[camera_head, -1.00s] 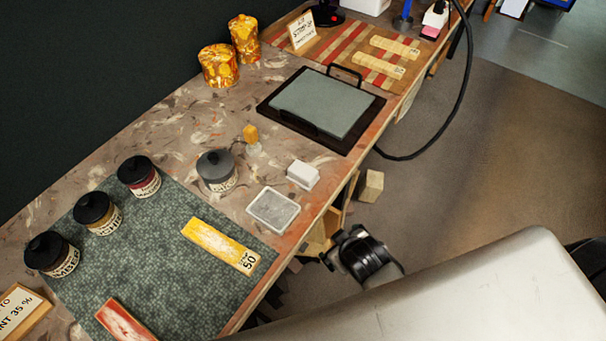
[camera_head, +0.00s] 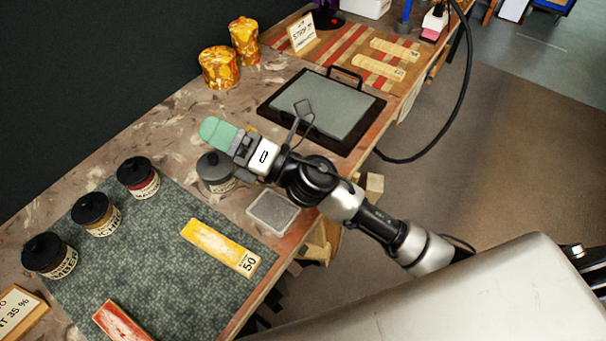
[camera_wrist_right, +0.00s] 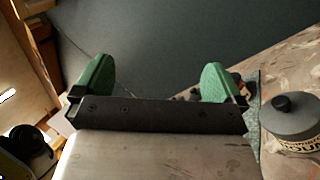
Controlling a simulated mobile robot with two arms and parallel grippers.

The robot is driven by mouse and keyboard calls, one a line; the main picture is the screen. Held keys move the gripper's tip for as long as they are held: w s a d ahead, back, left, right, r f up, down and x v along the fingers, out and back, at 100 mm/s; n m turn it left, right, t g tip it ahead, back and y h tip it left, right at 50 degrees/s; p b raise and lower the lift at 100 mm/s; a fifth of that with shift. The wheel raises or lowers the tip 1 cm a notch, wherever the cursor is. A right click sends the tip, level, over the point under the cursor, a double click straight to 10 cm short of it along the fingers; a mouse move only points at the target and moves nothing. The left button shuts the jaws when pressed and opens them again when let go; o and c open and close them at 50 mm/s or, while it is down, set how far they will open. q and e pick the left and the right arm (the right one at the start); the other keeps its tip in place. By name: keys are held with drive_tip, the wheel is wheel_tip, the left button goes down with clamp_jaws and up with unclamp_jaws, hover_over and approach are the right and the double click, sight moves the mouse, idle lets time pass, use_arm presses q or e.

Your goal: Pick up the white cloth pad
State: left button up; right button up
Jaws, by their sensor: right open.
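My right gripper (camera_head: 218,131) reaches over the bench from the right in the head view, its green fingertips pointing to the upper left above the area by the grey jar. In the right wrist view the two green fingers (camera_wrist_right: 158,85) stand wide apart with nothing between them. A small white block-like pad, seen earlier near the bench's front edge, is now hidden behind my right arm; I cannot see it in the wrist view either. My left gripper is not in view.
A grey lidded jar (camera_head: 215,172) stands beneath the gripper, partly covered. It also shows in the wrist view (camera_wrist_right: 292,118). A shallow tray (camera_head: 272,212) lies near the front edge. A black-framed plate (camera_head: 345,100) stands behind. Dark-lidded jars and a yellow strip (camera_head: 220,245) occupy the green mat.

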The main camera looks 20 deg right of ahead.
drive_tip(key=s+a+f+n+g+h, duration=0.2)
drive_tip(key=f+n+g, duration=0.2)
drive_tip(key=n+g, duration=0.45)
drive_tip(key=s+a+f+n+g+h, duration=0.1)
drive_tip(key=a+f+n+g+h, duration=0.15)
drive_tip(key=n+g, duration=0.65)
drive_tip(key=w+d+f+n+t+h, duration=0.1)
drive_tip(key=w+d+f+n+h, duration=0.1)
drive_tip(key=d+h, duration=0.2)
drive_tip(key=w+d+f+n+t+h, duration=0.2)
drive_tip(key=d+h, duration=0.3)
drive_tip(key=d, duration=0.3)
drive_tip(key=w+d+f+n+t+h, duration=0.1)
drive_tip(key=w+d+f+n+h, duration=0.1)
drive_tip(key=d, duration=0.5)
drive_tip(key=shift+w+f+n+h, duration=0.1)
drive_tip(key=shift+w+n+h, duration=0.25)
drive_tip(key=shift+n+h, duration=0.35)
drive_tip(key=shift+w+f+n+h, duration=0.1)
drive_tip(key=shift+w+n+h, duration=0.2)
drive_tip(key=shift+n+h, duration=0.3)
wheel_tip(320, 180, down, 5)
drive_tip(key=shift+w+d+r, duration=0.1)
drive_tip(key=shift+r, duration=0.1)
drive_tip(key=f, duration=0.2)
drive_tip(key=f+p, duration=0.1)
drive_tip(key=f, duration=0.2)
drive_tip(key=shift+w+d+f, duration=0.25)
drive_tip(key=shift+f, duration=0.1)
drive_tip(key=c, duration=0.9)
